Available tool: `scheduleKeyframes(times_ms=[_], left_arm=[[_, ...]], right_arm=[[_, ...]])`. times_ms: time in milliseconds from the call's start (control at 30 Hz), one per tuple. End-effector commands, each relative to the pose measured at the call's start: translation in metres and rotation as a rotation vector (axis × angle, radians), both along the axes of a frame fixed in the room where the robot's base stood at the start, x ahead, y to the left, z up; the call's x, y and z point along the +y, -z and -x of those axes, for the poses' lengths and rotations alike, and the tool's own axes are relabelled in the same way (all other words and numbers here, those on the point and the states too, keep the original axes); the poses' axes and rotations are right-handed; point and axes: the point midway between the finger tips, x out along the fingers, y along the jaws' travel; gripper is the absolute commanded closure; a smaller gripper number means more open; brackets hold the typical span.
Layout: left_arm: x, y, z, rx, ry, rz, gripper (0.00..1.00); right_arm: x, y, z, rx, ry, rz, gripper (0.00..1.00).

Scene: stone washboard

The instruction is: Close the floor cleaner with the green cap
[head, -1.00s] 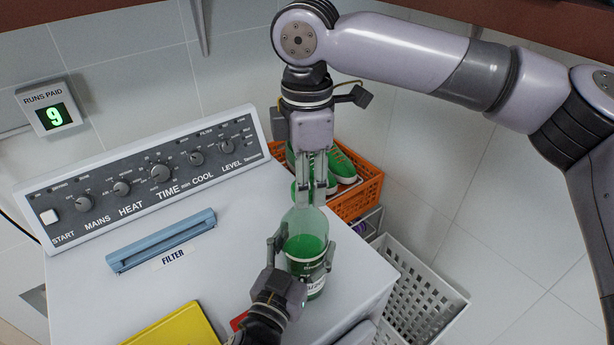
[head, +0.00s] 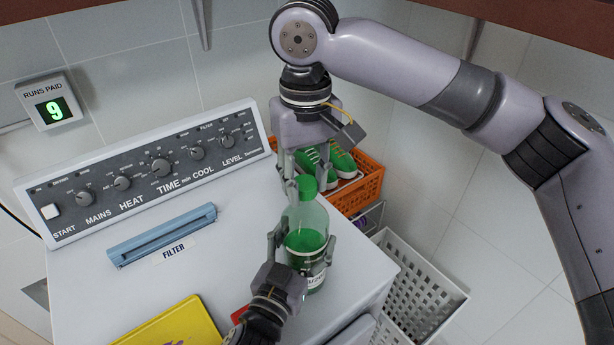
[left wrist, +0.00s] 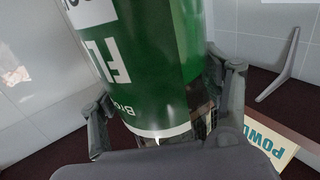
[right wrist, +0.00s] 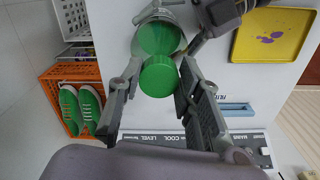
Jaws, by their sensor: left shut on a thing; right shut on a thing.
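The floor cleaner (head: 306,243) is a clear bottle with green liquid and a green label, standing upright near the front right of the white machine top. My left gripper (head: 303,250) is shut around its body; the label fills much of the left wrist view (left wrist: 150,70). The green cap (head: 306,184) sits at the top of the bottle's neck. My right gripper (head: 307,178) comes from above and is shut on the cap, which shows between its fingers in the right wrist view (right wrist: 158,78). Whether the cap is fully seated cannot be told.
An orange crate (head: 360,195) with green shoes (head: 341,160) and a white basket (head: 425,290) stand right of the machine. A control panel (head: 150,175) runs along the back. A blue filter handle (head: 162,236) and a yellow tray (head: 170,325) lie to the left.

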Motion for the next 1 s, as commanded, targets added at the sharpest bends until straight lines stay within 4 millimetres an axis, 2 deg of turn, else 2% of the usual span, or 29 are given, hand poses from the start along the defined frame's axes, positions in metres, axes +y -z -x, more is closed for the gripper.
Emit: scheduleKeyframes(times_ms=[700,900,1000], left_arm=[[0.0000,0.0005,0.0000,0.001,0.000,0.000,1.00],[-0.0001,0.0006,0.0000,0.001,0.000,0.000,1.00],[-0.0001,0.0006,0.0000,0.001,0.000,0.000,1.00]], right_arm=[[0.0071,0.0006,-0.0024,0.002,1.579,-0.001,0.77],[0.0071,0.0006,-0.0043,0.000,1.925,-0.001,0.77],[0.0072,0.0007,-0.0047,0.000,2.009,0.000,0.77]])
